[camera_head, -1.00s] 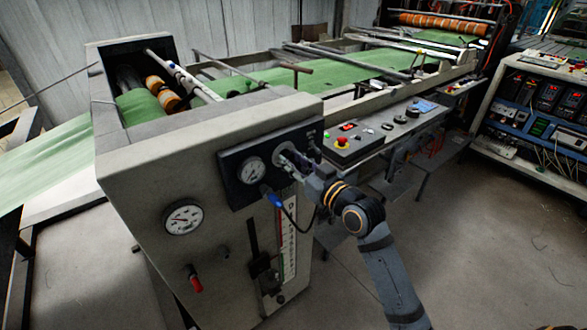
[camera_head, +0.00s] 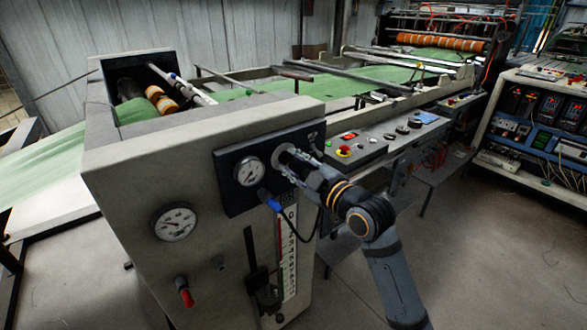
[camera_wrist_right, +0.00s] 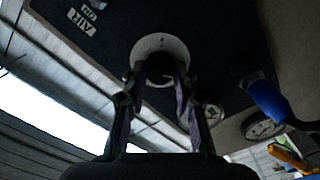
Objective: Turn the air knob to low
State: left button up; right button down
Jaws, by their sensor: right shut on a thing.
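The air knob (camera_wrist_right: 160,68) is a dark round knob on a pale round dial plate (camera_wrist_right: 148,46), mounted on a dark panel with an "AIR" label (camera_wrist_right: 82,21). My right gripper (camera_wrist_right: 160,78) is shut on the knob, one finger on each side of it in the right wrist view. In the head view the right gripper (camera_head: 292,162) reaches the panel (camera_head: 228,195) just right of the pressure gauge (camera_head: 250,172), and it hides most of the knob. The knob's pointer setting cannot be read clearly. My left gripper is not in view.
A second gauge (camera_head: 175,223) and a red-handled lever (camera_head: 184,292) are on the machine's front. A blue fitting (camera_head: 270,201) with a black hose hangs below the gripper. A console with a red button (camera_head: 343,150) stands to the right. Open floor lies at the lower right.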

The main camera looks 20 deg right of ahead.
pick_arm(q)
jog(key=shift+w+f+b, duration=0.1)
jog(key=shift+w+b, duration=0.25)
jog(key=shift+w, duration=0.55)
pick_arm(e)
jog(key=shift+f+n, duration=0.15)
jog(key=shift+n, duration=0.75)
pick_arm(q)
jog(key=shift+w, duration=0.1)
pick_arm(e)
jog(key=c, duration=1)
grip_release()
jog(key=shift+c, duration=0.2)
jog(key=shift+r, duration=0.25)
notch_tip(320, 180, up, 10)
jog(key=shift+f, duration=0.15)
